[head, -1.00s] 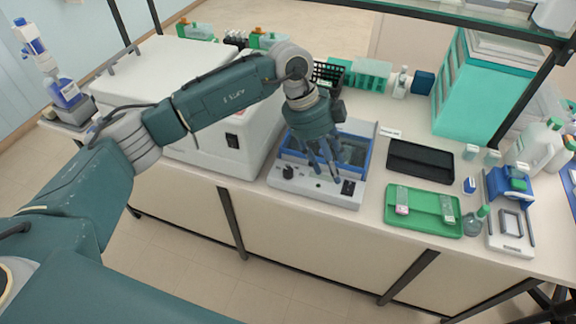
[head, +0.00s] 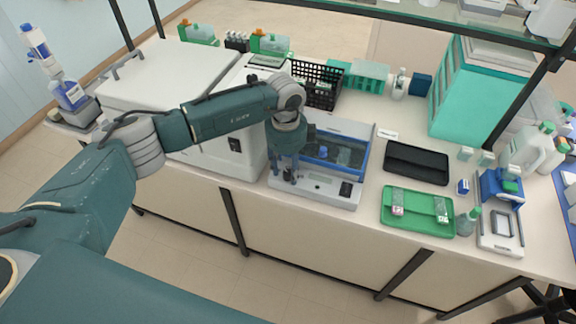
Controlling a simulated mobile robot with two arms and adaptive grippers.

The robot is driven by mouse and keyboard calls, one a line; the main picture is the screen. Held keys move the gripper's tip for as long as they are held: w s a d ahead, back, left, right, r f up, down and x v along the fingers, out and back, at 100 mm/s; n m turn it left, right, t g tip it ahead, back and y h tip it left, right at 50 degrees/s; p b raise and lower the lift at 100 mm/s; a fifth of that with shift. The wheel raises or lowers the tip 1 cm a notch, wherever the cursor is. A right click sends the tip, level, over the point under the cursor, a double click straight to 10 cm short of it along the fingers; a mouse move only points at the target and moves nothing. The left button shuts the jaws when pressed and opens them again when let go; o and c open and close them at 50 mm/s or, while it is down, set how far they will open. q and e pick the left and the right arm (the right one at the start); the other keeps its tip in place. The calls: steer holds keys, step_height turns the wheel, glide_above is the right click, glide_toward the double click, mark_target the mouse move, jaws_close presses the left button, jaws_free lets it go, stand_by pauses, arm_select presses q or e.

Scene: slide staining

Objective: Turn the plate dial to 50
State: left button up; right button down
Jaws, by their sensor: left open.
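The plate is a white unit (head: 325,198) with a blue-rimmed well, standing at the front edge of the bench. My left gripper (head: 284,174) is open and points down at the dial's place. Its fingertips are at or just above the panel. I cannot tell whether they touch the dial. My right gripper is out of view.
A large white machine (head: 170,75) stands close on the left, under my arm. A black basket (head: 318,84) is behind the plate. A black tray (head: 417,163) and a green tray (head: 416,217) lie to the right. A teal cabinet (head: 478,95) stands at the back right.

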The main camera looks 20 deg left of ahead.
arm_select(q)
steer(key=shift+f, duration=0.3)
jaws_close()
